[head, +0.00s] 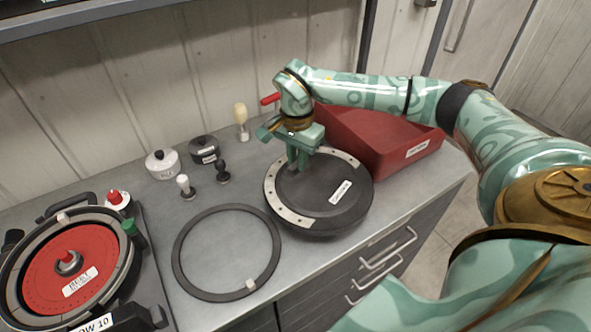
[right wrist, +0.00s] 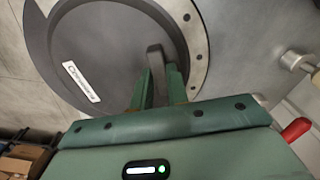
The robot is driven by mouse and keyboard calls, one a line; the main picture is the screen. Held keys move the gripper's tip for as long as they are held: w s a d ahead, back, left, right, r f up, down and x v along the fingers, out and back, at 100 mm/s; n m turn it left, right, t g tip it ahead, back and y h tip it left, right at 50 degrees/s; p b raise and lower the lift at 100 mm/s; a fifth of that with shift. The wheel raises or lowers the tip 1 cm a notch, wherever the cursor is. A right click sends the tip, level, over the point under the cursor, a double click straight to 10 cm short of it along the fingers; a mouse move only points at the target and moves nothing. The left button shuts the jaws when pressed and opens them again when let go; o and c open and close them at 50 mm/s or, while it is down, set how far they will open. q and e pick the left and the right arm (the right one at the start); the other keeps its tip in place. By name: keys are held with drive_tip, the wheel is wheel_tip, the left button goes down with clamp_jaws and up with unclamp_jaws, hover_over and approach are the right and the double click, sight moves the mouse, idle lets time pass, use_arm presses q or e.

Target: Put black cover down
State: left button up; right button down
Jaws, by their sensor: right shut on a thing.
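The black cover (head: 347,213) is a round, dark piece with a white label and a pale arc with holes along its left and upper rim. It is at the middle right of the counter in the head view and fills much of the right wrist view (right wrist: 110,50). My right gripper (head: 298,165) is shut on the cover's grey grip bar (right wrist: 155,62). Its fingers also show in the right wrist view (right wrist: 158,88). I cannot tell whether the cover's underside touches the counter. The seed meter (head: 40,255), with a red disc inside, stands at the far left. My left gripper is not in view.
A dark flat ring (head: 178,250) lies on the counter (head: 130,222) between meter and cover. A red bin (head: 395,150) stands close behind and right of the cover. Several small knobs and pots, including a white pot (head: 162,168), stand along the back.

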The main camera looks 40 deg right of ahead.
drive_tip(key=shift+w+d+f, duration=0.3)
drive_tip(key=shift+w+f, duration=0.2)
drive_tip(key=shift+f, duration=0.1)
drive_tip(key=f, duration=0.2)
drive_tip(key=f+b, duration=0.1)
drive_tip(key=shift+w+d+f, duration=0.15)
drive_tip(key=shift+w+f, duration=0.05)
drive_tip(key=shift+f, duration=0.15)
drive_tip(key=shift+r, duration=0.1)
drive_tip(key=c, duration=1.4)
unclamp_jaws()
drive_tip(key=shift+o, duration=0.2)
wheel_tip(320, 180, up, 12)
drive_tip(key=p, duration=0.2)
